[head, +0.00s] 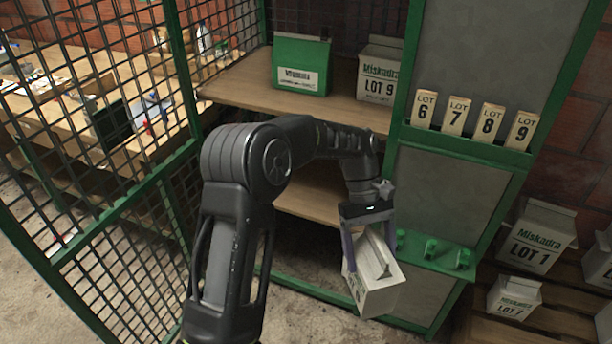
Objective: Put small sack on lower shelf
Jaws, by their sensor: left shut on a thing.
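My left gripper (369,232) is shut on a small white sack (376,291) with a folded top. The sack hangs tilted below the fingers, in front of the green cage frame. The lower shelf (308,196) is a wooden board behind my left arm, which hides much of it. The sack is to the right of the visible part of this shelf and nearer to me. My right gripper is not in view.
The upper shelf (241,88) holds a green box (301,65) and a LOT 9 sack (379,72). A green post and panel with lot tags (457,115) and green pegs (431,249) stand right of the shelves. More sacks (537,240) sit on a pallet at right. Wire mesh closes the left.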

